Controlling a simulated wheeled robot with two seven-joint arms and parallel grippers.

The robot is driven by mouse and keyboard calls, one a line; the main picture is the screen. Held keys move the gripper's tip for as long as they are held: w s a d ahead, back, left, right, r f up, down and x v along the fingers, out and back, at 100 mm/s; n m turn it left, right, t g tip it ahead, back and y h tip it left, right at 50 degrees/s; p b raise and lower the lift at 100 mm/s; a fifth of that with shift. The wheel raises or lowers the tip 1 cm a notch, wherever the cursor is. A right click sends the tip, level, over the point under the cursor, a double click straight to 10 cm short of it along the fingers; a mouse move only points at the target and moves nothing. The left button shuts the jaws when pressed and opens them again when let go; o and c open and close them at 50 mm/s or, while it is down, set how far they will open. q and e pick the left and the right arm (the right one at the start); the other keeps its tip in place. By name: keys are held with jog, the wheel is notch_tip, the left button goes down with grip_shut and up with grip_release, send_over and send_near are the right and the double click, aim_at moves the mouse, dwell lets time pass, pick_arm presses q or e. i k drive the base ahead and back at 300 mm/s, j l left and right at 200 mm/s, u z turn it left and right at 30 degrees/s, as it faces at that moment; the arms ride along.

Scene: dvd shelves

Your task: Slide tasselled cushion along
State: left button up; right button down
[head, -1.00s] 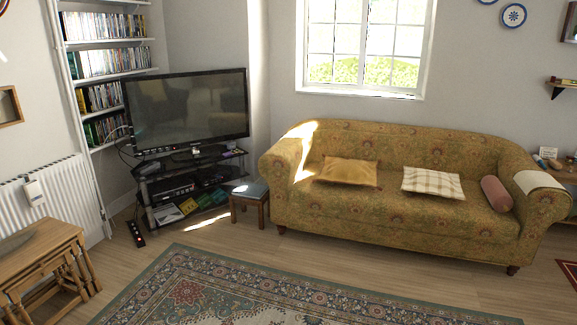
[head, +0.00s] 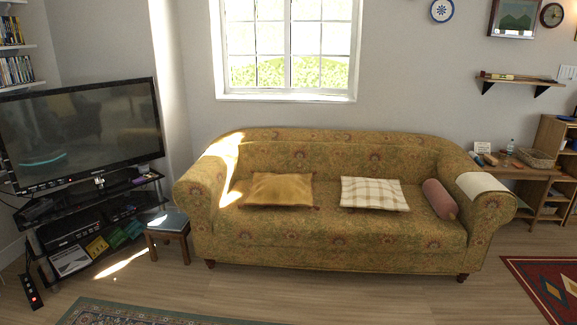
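A mustard-yellow cushion (head: 279,189) lies on the left part of the sofa seat; small dark tufts show at its corners, so it looks like the tasselled one. A cream checked cushion (head: 374,194) lies to its right, apart from it. A pink bolster (head: 440,199) rests near the right arm of the sofa. All sit on the patterned gold sofa (head: 330,236). Neither of my grippers is in view.
A small stool (head: 168,223) stands against the sofa's left side, beside the TV stand (head: 92,231) and television (head: 82,132). A green-bordered rug (head: 150,314) and a red rug (head: 545,285) lie on the floor. Bare floor runs before the sofa.

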aim_at(266, 189)
jog(key=i+z, duration=0.1)
jog(key=i, duration=1.3)
jog(key=i+l+u, duration=0.15)
jog(key=i+u, duration=0.25)
jog(key=i, duration=0.25)
jog(key=i+l+u, duration=0.4)
jog(key=i, duration=0.25)
jog(key=i+l+u, duration=0.4)
jog(key=i+l, duration=0.15)
